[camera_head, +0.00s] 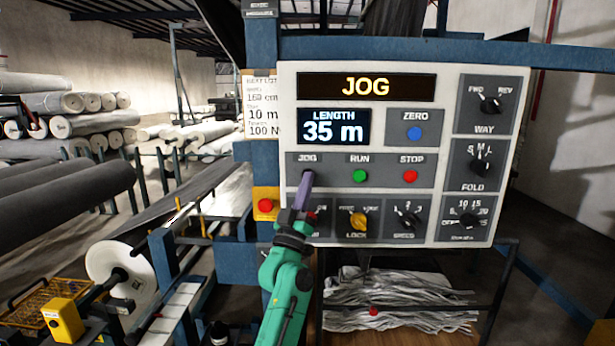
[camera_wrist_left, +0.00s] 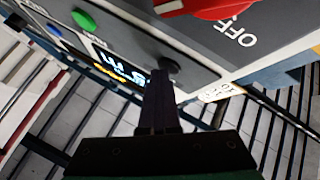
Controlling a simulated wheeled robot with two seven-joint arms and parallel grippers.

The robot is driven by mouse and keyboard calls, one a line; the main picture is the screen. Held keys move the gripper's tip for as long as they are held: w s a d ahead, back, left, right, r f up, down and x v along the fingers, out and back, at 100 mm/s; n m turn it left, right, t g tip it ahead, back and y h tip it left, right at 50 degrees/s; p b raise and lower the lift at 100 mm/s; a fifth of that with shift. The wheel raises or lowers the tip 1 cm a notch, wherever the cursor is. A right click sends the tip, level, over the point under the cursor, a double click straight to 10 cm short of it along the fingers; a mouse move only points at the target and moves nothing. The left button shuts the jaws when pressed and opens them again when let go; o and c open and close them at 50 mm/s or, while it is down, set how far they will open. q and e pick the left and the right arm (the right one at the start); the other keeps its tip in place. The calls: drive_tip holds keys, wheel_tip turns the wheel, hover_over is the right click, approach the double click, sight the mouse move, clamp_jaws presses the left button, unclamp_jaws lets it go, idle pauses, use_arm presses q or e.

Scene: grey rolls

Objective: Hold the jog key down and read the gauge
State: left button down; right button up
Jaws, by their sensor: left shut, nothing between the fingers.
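The jog key sits under the JOG label at the left of the white control panel (camera_head: 448,140). In the head view it is hidden behind the tips of my left gripper (camera_head: 307,176), which is shut and empty. In the left wrist view the closed fingers (camera_wrist_left: 161,84) reach up to a dark round key (camera_wrist_left: 171,66) and seem to touch it; how far it is pressed I cannot tell. The length gauge (camera_head: 334,127) reads 35 m. The top display (camera_head: 366,86) shows JOG in yellow. My right gripper is not in view.
The green RUN button (camera_head: 360,176) and red STOP button (camera_head: 410,176) are right of the jog key, with blue ZERO (camera_head: 415,133) above. The yellow lock knob (camera_head: 358,221) and several dark knobs are lower and right. A red button (camera_head: 265,205) is on a yellow box at left.

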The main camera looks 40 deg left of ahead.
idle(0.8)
use_arm(q)
drive_tip(key=shift+s+d+p, duration=0.3)
drive_tip(key=shift+s+d, duration=0.15)
drive_tip(key=shift+s, duration=0.15)
drive_tip(key=s+d, duration=0.1)
drive_tip(key=s, duration=0.1)
drive_tip(key=s+d+p, duration=0.1)
drive_tip(key=s+d, duration=0.1)
idle(0.5)
